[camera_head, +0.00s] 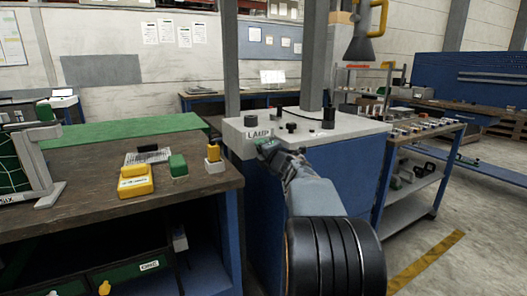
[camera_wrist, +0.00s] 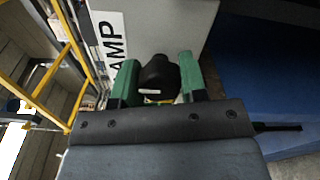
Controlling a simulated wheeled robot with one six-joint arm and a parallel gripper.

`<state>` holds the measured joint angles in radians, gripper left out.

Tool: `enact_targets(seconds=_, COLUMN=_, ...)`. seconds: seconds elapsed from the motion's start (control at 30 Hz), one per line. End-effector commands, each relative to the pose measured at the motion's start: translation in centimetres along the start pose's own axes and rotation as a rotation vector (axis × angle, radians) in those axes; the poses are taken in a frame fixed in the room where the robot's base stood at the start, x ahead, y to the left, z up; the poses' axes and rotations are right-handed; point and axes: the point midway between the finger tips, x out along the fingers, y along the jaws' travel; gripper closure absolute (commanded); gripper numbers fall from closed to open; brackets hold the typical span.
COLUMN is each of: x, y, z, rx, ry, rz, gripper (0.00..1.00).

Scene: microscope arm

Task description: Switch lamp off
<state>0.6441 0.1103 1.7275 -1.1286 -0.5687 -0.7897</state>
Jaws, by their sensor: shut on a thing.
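The lamp knob (camera_wrist: 158,72) is black and rounded, on the light grey face of the console beside the "LAMP" label (camera_wrist: 108,38). In the wrist view it sits between the green fingers of my gripper (camera_wrist: 154,82), which is shut on it. In the head view my gripper (camera_head: 268,147) reaches the front face of the grey console (camera_head: 345,126), just under the LAMP label (camera_head: 258,134). The knob is hidden there behind the gripper.
Black knobs, including a tall one (camera_head: 328,118), stand on the console top near a grey column. A wooden workbench (camera_head: 95,207) at left holds a yellow box (camera_head: 135,182) and a green block (camera_head: 178,165). A shelf cart (camera_head: 410,207) stands at right. Floor at far right is open.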

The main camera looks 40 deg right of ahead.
Motion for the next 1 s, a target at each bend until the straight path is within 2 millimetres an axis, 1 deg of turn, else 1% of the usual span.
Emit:
enact_targets(seconds=0.17, x=0.0, y=0.0, z=0.0, rx=-0.003, ry=0.0, rz=0.0, gripper=0.85)
enact_targets(seconds=0.2, x=0.0, y=0.0, z=0.0, rx=-0.003, ry=0.0, rz=0.0, gripper=0.58)
enact_targets(seconds=0.43, x=0.0, y=0.0, z=0.0, rx=-0.001, ry=0.0, rz=0.0, gripper=0.36)
enact_targets(seconds=0.67, x=0.0, y=0.0, z=0.0, rx=0.0, ry=0.0, rz=0.0, gripper=0.35)
enact_targets(seconds=0.77, x=-0.5, y=0.1, z=0.1, rx=0.0, ry=-0.001, rz=0.0, gripper=0.35)
enact_targets(seconds=0.87, x=-1.7, y=0.1, z=0.1, rx=-0.001, ry=-0.003, rz=0.0, gripper=0.35)
enact_targets(seconds=0.97, x=-3.5, y=0.2, z=0.1, rx=-0.001, ry=-0.003, rz=0.0, gripper=0.35)
enact_targets(seconds=1.0, x=-4.4, y=0.2, z=0.2, rx=-0.001, ry=-0.004, rz=0.0, gripper=0.35)
